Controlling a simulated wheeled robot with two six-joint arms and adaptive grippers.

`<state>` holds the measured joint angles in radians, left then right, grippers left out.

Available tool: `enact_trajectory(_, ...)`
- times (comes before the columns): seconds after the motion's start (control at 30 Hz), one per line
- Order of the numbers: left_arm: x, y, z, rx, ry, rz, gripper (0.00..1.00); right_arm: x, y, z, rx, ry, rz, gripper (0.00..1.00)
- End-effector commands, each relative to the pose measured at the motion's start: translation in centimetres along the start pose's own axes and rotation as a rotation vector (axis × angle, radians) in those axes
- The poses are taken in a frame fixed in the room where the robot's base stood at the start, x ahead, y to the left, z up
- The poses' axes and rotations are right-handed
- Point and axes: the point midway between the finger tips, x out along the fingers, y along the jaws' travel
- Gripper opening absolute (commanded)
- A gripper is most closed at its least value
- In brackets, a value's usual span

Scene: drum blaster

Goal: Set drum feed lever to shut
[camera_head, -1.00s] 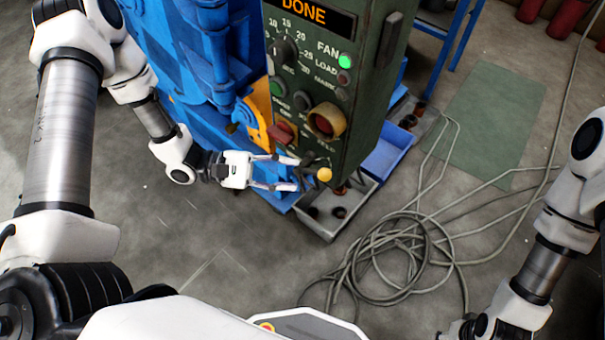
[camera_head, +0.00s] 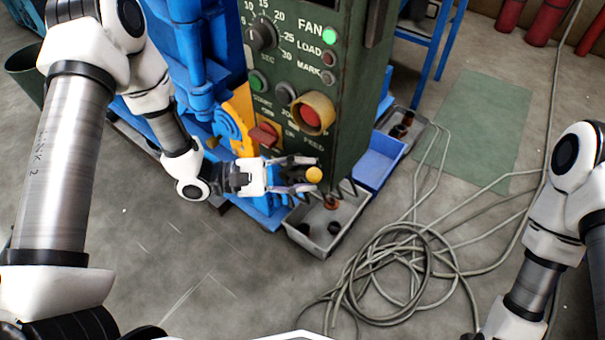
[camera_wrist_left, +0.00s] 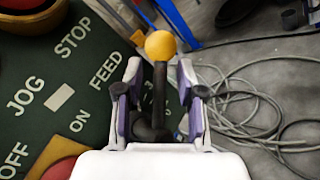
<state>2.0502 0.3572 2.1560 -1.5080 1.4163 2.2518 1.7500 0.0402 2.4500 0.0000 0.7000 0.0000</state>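The drum feed lever is a dark stick with a yellow ball knob (camera_head: 314,174) on the lower part of the green control panel (camera_head: 345,100), by the FEED label. My left gripper (camera_head: 308,180) is at the lever. In the left wrist view the lever's yellow knob (camera_wrist_left: 160,45) stands just past the fingertips, and the dark stick runs between the two fingers (camera_wrist_left: 160,75). A gap shows on each side of the stick, so the gripper is open around it. The lever's base is partly hidden by the gripper. My right arm shows at lower right, its gripper out of view.
A red-and-yellow stop button (camera_head: 312,113) and a red switch (camera_head: 263,135) sit close above the gripper. The blue machine (camera_head: 190,60) stands at left. A grey tray (camera_head: 325,240), a blue bin (camera_head: 380,160) and coiled cable (camera_head: 400,260) lie on the floor.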

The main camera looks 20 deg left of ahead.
Motion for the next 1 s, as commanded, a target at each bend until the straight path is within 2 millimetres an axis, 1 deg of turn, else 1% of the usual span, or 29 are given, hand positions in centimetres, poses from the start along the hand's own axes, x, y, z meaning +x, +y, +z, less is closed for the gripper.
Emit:
enact_trajectory(0.03,0.0,0.0,0.0,0.000,0.000,0.000,0.38,0.0,0.0,0.0,0.000,0.000,0.000,0.40)
enact_trajectory(0.07,0.0,0.0,0.0,0.000,0.000,0.000,0.31,0.0,0.0,0.0,0.000,0.000,0.000,0.40)
enact_trajectory(0.1,0.0,0.0,0.0,0.000,0.000,0.000,0.17,0.0,0.0,0.0,0.000,0.000,0.000,0.40)
enact_trajectory(0.13,0.0,0.0,0.0,0.000,0.000,0.000,0.06,0.0,0.0,0.0,0.000,0.000,0.000,0.40)
enact_trajectory(0.17,0.0,0.0,0.0,0.000,0.000,0.000,0.00,0.0,0.0,0.0,0.000,0.000,0.000,0.40)
enact_trajectory(0.4,0.0,0.0,0.0,0.001,0.001,-0.001,0.00,-0.1,0.0,0.0,0.000,0.000,0.000,0.40)
enact_trajectory(0.57,0.0,0.0,0.1,0.011,0.011,-0.012,0.00,-0.7,0.0,0.0,0.000,0.000,0.000,0.40)
enact_trajectory(0.77,0.2,-0.1,0.2,0.059,0.053,-0.051,0.00,-2.7,0.0,0.0,0.000,0.000,0.000,0.40)
enact_trajectory(1.0,0.5,-0.7,0.1,0.169,0.148,-0.143,0.00,-6.5,-0.1,0.0,0.000,0.000,0.000,0.40)
